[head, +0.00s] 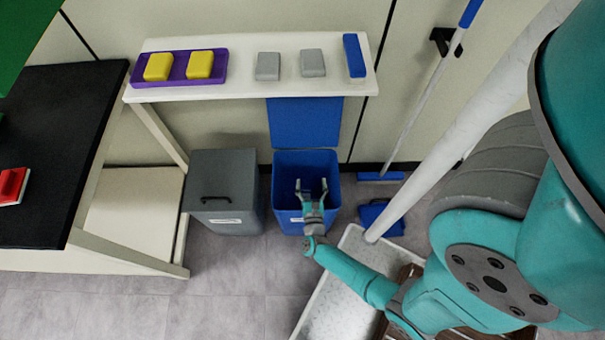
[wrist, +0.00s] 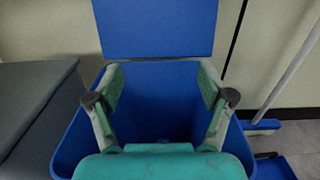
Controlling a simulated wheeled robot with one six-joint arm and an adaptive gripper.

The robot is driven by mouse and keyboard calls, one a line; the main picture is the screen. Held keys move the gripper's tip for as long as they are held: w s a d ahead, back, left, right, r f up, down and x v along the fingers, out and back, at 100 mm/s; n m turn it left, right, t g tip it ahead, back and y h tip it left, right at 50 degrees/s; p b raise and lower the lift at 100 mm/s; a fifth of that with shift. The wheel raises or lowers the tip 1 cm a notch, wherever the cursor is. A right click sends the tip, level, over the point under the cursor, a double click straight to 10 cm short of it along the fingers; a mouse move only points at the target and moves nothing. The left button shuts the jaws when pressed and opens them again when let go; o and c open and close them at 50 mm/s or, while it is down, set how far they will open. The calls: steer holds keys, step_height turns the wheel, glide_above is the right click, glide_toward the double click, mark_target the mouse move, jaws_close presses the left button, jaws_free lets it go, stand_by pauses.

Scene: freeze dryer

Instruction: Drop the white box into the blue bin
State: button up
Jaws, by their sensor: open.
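The blue bin (head: 290,220) stands on the floor against the wall with its blue lid (head: 305,122) raised. It also shows in the wrist view (wrist: 75,150), with its opening around my gripper. My gripper (head: 311,187) is over the bin's opening, fingers spread and pointing toward the wall. In the wrist view my gripper (wrist: 160,80) is open, with nothing between its fingers but the blue inside of the bin. I cannot make out a white box in either view. The bottom of the bin is hidden.
A grey lidded bin (head: 225,170) stands left of the blue bin. Above is a white shelf (head: 240,92) with a purple tray (head: 180,80), yellow blocks and grey blocks. A mop (head: 380,177) and blue dustpan (head: 380,217) are at right. A black-topped table (head: 60,140) is at left.

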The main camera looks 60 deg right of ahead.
steer(key=shift+v, duration=2.2)
